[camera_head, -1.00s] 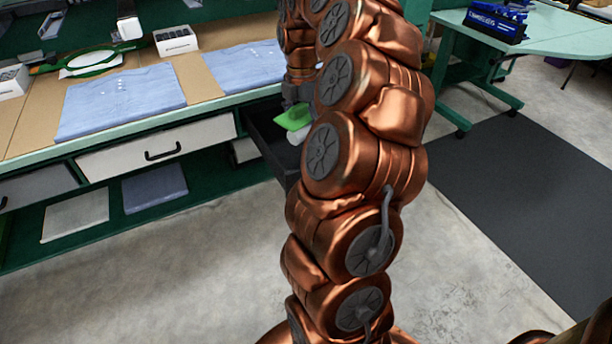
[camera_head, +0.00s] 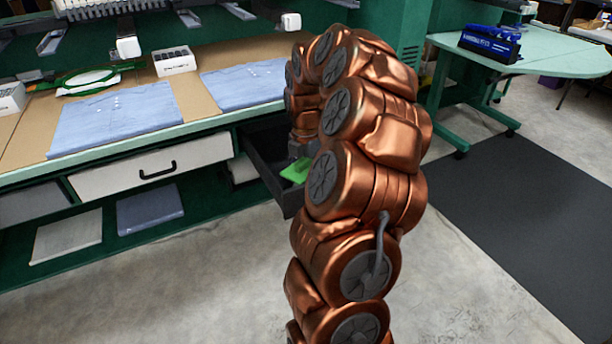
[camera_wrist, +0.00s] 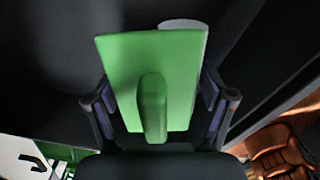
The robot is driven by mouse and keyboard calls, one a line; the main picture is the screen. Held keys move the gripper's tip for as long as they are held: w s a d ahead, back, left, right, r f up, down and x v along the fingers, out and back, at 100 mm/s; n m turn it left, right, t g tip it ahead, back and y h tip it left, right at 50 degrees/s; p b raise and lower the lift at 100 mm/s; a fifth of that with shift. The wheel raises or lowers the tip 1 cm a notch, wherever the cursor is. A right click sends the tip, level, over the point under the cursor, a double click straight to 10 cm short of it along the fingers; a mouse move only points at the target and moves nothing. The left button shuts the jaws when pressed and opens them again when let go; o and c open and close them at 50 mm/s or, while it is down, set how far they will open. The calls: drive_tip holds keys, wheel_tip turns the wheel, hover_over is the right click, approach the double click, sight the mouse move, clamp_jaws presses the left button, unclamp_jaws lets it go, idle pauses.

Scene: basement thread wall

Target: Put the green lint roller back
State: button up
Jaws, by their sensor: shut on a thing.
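The green lint roller (camera_head: 296,171) is at the open dark drawer (camera_head: 262,172) under the workbench, partly hidden behind my arm. In the wrist view the lint roller (camera_wrist: 152,80) fills the middle, with a green body, a raised green grip and a pale roll behind its top edge. My gripper (camera_wrist: 160,118) is shut on it, one finger at each side. Dark drawer surfaces surround it in the wrist view. In the head view my gripper is mostly hidden by my arm, and whether the roller touches the drawer floor cannot be told.
A closed white drawer (camera_head: 150,167) is left of the open one. Folded blue cloths (camera_head: 115,118) and a small white box (camera_head: 175,61) lie on the bench (camera_head: 200,118). A teal table (camera_head: 550,57) stands at the right. The floor in front is clear.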

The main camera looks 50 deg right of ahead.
drive_tip(key=shift+f, duration=0.3)
drive_tip(key=o, duration=1)
wheel_tip(320, 180, up, 12)
drive_tip(key=p, duration=0.2)
drive_tip(key=shift+w+r+p, duration=0.1)
drive_tip(key=shift+r+p, duration=0.1)
drive_tip(key=shift+p, duration=0.15)
